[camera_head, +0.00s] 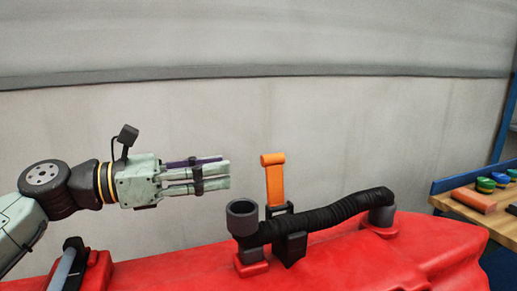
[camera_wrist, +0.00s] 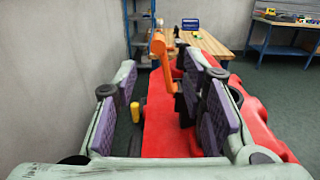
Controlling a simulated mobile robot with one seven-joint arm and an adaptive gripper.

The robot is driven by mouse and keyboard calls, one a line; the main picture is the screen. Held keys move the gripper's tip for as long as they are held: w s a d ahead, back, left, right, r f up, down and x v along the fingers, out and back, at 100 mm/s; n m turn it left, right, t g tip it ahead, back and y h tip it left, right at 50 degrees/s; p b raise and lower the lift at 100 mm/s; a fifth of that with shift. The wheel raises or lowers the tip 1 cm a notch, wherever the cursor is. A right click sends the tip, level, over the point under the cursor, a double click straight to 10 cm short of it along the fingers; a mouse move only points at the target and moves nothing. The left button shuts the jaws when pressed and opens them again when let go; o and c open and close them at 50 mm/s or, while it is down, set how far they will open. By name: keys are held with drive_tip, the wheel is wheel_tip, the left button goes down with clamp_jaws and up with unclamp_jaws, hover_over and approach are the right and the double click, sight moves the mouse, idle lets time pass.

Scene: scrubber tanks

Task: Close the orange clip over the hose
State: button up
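The orange clip (camera_head: 274,180) stands upright and open above its black bracket (camera_head: 291,248) on the red tank (camera_head: 190,273). The black ribbed hose (camera_head: 325,216) runs through the bracket, from the dark grey cup-shaped fitting to a port at the right. My gripper (camera_head: 228,174) is left of the clip, pointing right at about the clip's height, and does not touch it. In the wrist view the clip (camera_wrist: 160,46) shows ahead between the two widely spaced purple-padded fingers of my gripper (camera_wrist: 172,110). The gripper is open and empty. The hose is mostly hidden there behind the right finger.
The dark grey cup-shaped fitting (camera_head: 242,217) rises just left of the clip. A wooden bench (camera_head: 473,211) with coloured items stands at the far right. The pale wall (camera_head: 200,120) is behind the tank. The space above the clip is clear.

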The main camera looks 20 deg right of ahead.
sight(270, 159)
drive_tip(key=d, duration=0.3)
drive_tip(key=d+p, duration=0.1)
drive_tip(key=d, duration=0.3)
drive_tip(key=d+p, duration=0.1)
drive_tip(key=d, duration=0.3)
drive_tip(key=shift+w, duration=0.3)
drive_tip(key=shift+c, duration=0.2)
drive_tip(key=shift+r, duration=0.1)
clamp_jaws()
